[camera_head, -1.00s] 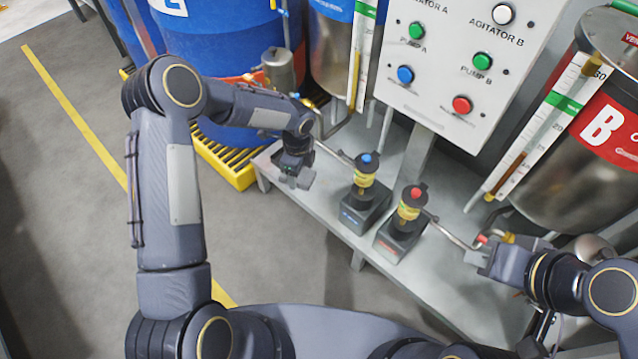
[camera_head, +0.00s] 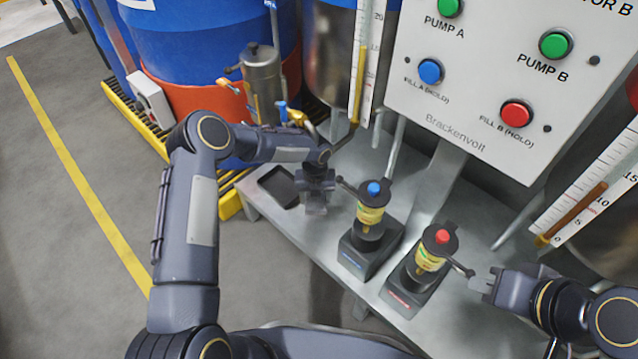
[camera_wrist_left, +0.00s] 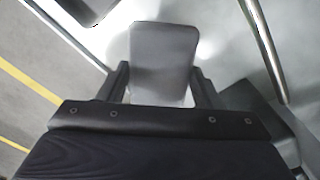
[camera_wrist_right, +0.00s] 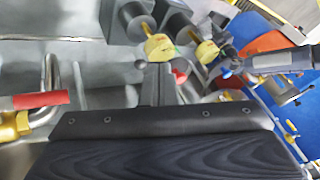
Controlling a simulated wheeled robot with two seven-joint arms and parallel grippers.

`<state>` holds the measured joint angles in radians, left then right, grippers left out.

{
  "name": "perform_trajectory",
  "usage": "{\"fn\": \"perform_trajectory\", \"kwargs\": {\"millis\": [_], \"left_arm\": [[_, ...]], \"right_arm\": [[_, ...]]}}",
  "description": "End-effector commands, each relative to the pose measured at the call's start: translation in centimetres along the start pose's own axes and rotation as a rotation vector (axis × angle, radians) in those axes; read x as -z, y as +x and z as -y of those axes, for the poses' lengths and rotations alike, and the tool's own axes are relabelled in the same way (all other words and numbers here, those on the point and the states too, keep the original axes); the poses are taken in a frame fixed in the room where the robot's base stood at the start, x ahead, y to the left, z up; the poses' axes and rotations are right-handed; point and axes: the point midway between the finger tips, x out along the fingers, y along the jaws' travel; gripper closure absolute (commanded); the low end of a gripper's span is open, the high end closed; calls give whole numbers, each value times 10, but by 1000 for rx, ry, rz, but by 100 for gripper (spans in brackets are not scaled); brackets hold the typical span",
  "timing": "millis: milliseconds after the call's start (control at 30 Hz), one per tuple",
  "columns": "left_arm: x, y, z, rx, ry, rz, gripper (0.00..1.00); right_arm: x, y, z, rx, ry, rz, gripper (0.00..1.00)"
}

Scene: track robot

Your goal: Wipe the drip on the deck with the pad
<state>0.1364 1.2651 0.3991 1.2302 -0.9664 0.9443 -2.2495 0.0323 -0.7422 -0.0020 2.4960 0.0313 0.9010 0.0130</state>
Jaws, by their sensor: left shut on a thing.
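The pad (camera_wrist_left: 163,55) is a flat grey rounded block. In the left wrist view it sits between the two fingers of my left gripper (camera_wrist_left: 161,85), which is shut on it. In the head view the left gripper (camera_head: 316,190) is above the left part of the metal deck (camera_head: 300,238), beside the blue-topped bottle. I cannot make out the drip; the gripper and pad hide part of the deck. My right gripper (camera_head: 482,285) looks shut and empty near the spout of the red-topped bottle; its fingers (camera_wrist_right: 155,75) lie close together in the right wrist view.
A dark shallow tray (camera_head: 278,187) lies at the deck's left end. Blue-topped (camera_head: 371,205) and red-topped (camera_head: 435,248) dispensers stand on the deck right of the pad. A button panel (camera_head: 500,75) hangs behind. Blue drums (camera_head: 215,45) stand at back left.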

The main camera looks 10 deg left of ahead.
Motion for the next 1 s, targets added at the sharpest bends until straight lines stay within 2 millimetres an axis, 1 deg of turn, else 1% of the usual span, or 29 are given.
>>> {"fn": "perform_trajectory", "kwargs": {"millis": [267, 367, 733, 833, 1000], "left_arm": [[0, 7, 0, 0, 1, 0, 59], [0, 14, 0, 0, 1, -1, 59], [0, 52, 0, 0, 0, -1, 59], [0, 59, 0, 0, 0, -1, 59], [0, 61, 0, 1, -1, 0, 59]], "right_arm": [[-2, 4, -2, 0, 0, 0, 100], [-4, 8, -4, 0, 0, 0, 100], [-13, 26, -12, 0, 0, 0, 100], [-14, 28, -13, 0, 0, 0, 100], [-15, 29, -13, 0, 0, 0, 100]]}}
